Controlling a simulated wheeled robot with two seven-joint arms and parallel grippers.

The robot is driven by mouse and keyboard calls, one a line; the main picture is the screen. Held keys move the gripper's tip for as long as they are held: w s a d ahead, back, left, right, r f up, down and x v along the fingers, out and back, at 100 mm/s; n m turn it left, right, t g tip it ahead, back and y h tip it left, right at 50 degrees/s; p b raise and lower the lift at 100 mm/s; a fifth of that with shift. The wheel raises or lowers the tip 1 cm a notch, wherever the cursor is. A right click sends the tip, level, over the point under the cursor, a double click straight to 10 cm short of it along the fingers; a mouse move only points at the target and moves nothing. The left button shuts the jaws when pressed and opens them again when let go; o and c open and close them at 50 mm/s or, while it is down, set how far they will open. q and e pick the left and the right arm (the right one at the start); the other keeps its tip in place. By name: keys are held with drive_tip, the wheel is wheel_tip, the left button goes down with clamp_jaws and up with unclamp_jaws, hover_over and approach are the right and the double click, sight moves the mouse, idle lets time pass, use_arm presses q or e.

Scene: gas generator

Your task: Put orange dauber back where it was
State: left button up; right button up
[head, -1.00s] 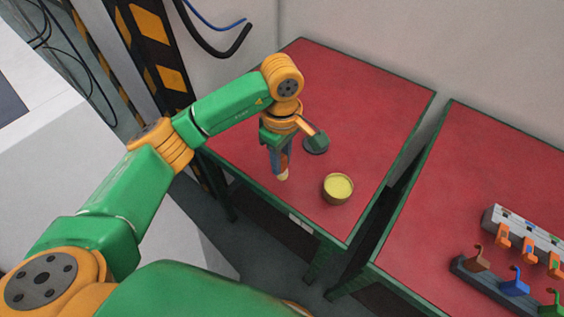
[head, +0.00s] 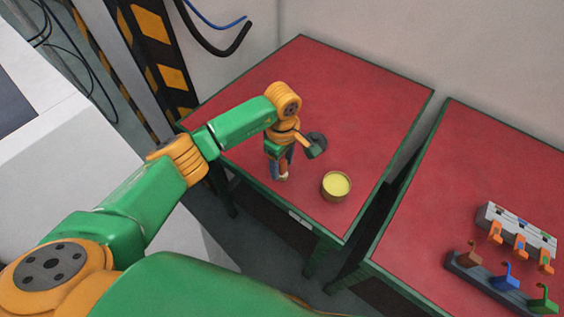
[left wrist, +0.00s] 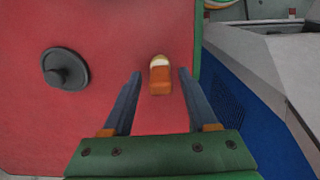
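The orange dauber (left wrist: 160,80), with a pale white-yellow end, shows in the left wrist view between the fingertips of my left gripper (left wrist: 160,74). A red gap shows on each side of it, so the fingers are apart and not touching it. In the head view my left gripper (head: 280,168) points down near the front left edge of the red table, and the dauber's pale end (head: 284,176) shows at its fingertips. I cannot tell whether the dauber stands or lies. The right gripper is not in view.
A round pot with yellow contents (head: 336,186) stands right of the gripper. A dark round lid with a knob (left wrist: 64,68) lies on the red table (head: 375,110). A second table (head: 480,160) holds racks of coloured hooked pieces (head: 505,275). The far table area is clear.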

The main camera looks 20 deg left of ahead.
sight(282, 161)
use_arm(q)
drive_tip(key=shift+r, duration=0.1)
wheel_tip(282, 161, up, 12)
drive_tip(key=b, duration=0.2)
drive_tip(key=shift+b, duration=0.35)
